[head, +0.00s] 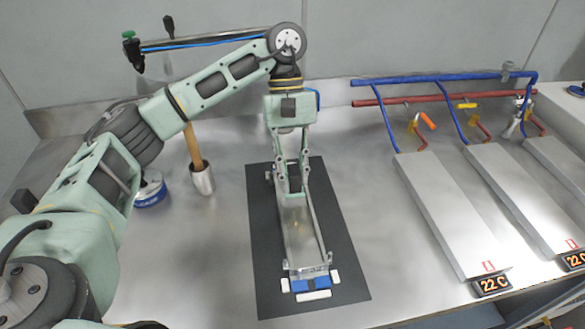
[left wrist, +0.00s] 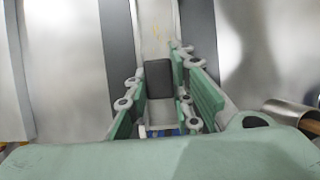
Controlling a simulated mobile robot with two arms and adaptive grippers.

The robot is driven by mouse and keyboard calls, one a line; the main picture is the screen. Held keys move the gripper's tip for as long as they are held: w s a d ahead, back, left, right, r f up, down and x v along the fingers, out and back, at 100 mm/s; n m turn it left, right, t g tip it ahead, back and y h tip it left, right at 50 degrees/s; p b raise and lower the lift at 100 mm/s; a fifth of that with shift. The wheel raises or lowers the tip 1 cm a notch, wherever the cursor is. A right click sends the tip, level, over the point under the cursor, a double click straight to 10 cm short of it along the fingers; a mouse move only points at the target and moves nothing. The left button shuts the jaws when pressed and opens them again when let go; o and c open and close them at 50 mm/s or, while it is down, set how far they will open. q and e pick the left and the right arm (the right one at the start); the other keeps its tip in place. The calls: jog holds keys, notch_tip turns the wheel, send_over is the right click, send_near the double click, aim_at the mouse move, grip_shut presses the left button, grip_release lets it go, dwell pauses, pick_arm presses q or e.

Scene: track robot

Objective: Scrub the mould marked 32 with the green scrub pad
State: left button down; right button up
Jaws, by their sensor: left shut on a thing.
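My left gripper (head: 293,190) points down over a long, narrow metal mould (head: 311,235). Its fingers are closed on a dark block (left wrist: 158,78), seen between the green finger pads in the left wrist view. I take this block for the scrub pad, but I see no clear green face on it. The held thing is over the far half of the mould; I cannot tell whether it touches the inside. The mould lies lengthwise on a black mat (head: 262,240), with blue at its near end. I cannot read a 32 on it. My right gripper is not in view.
White blocks (head: 314,296) sit around the mould's near end. To the left stand a metal cup (head: 203,180) with a wooden handle in it and a blue-and-white tin (head: 150,190). To the right are metal plates (head: 440,205) with 22 C displays, below red and blue pipes (head: 440,79).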

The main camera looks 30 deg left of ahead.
pick_arm(q)
jog(key=shift+s+d+r, duration=0.1)
jog(key=shift+s+d, duration=0.7)
jog(key=shift+s, duration=0.25)
jog(key=shift+s+d+r, duration=0.15)
jog(key=shift+s+d, duration=0.65)
jog(key=shift+s, duration=0.25)
jog(key=shift+s+d+r+b, duration=0.1)
jog(key=shift+s+d+b, duration=0.1)
jog(key=shift+s+d, duration=0.3)
jog(key=shift+s+d+b, duration=0.15)
jog(key=shift+s+d, duration=0.1)
jog(key=shift+s, duration=0.3)
jog(key=shift+s+d, duration=0.1)
